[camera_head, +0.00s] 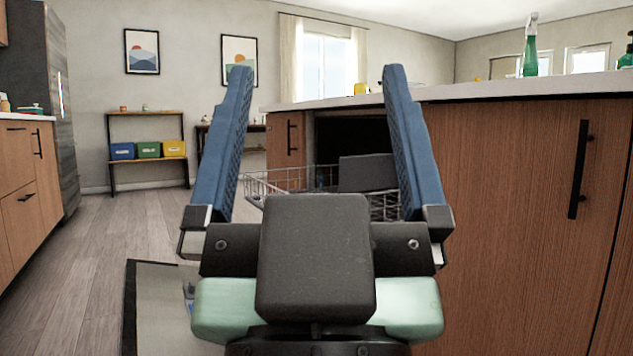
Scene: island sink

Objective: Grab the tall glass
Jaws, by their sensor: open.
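My gripper (316,72) fills the middle of the view, with its two blue fingers spread wide apart and nothing between them. It points forward toward the kitchen island. I cannot make out a tall glass anywhere in this view. Part of the wire rack and the area straight ahead are hidden behind my gripper.
The wooden island (510,190) with its pale countertop (530,88) stands close on the right. A wire rack (268,184) sticks out from a dark opening (350,138) in it. A green spray bottle (530,55) and a yellow item (360,89) stand on top.

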